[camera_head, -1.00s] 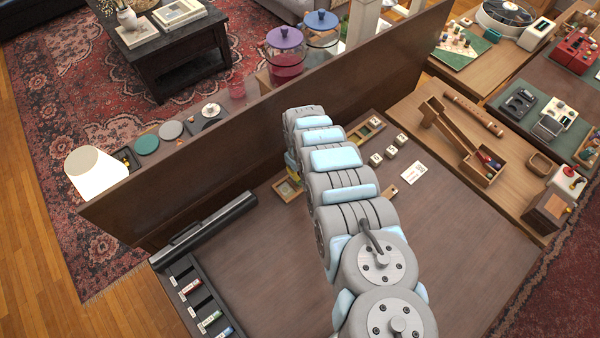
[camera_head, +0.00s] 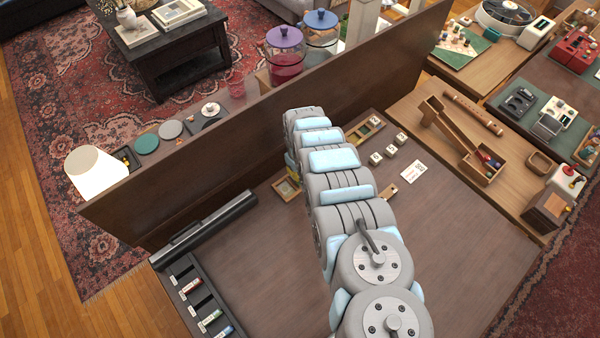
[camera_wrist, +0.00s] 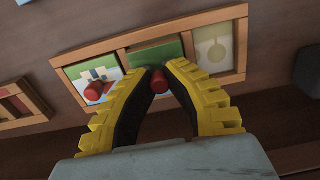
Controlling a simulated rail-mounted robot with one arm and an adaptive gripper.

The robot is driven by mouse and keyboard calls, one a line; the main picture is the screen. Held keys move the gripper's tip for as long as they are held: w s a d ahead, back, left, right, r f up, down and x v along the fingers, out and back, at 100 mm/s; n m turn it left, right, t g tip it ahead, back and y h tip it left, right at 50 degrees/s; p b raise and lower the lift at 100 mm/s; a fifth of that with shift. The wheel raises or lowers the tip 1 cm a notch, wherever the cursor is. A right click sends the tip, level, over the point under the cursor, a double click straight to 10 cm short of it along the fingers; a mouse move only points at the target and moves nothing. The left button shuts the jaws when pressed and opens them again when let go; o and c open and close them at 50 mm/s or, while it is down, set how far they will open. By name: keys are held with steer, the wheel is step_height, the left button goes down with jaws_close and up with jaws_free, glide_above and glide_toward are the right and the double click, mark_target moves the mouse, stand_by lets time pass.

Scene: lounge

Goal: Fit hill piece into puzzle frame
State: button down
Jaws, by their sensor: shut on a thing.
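The wooden puzzle frame (camera_wrist: 203,26) spans the wrist view. Its left opening holds a picture piece (camera_wrist: 82,75) with a red knob; its right opening shows a pale tree-like outline (camera_wrist: 218,48). My gripper (camera_wrist: 161,70) has its yellow-and-black fingers closed around the red knob of the green hill piece (camera_wrist: 142,57). The piece is at the middle opening; I cannot tell whether it is seated or just above it.
A compartmented wooden tray (camera_head: 377,124), several white cubes (camera_head: 376,159) and a white card (camera_head: 413,170) lie beyond my arm. A dark upright panel (camera_head: 190,165) runs behind the work table (camera_head: 270,280). A slotted black rack (camera_head: 180,268) is at left.

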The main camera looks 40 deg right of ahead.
steer(key=shift+f+b, duration=0.3)
steer(key=shift+f, duration=0.2)
steer(key=c, duration=1.1)
jaws_free()
steer(key=shift+r, duration=0.15)
steer(key=shift+r+p, duration=2.7)
steer(key=shift+r, duration=0.15)
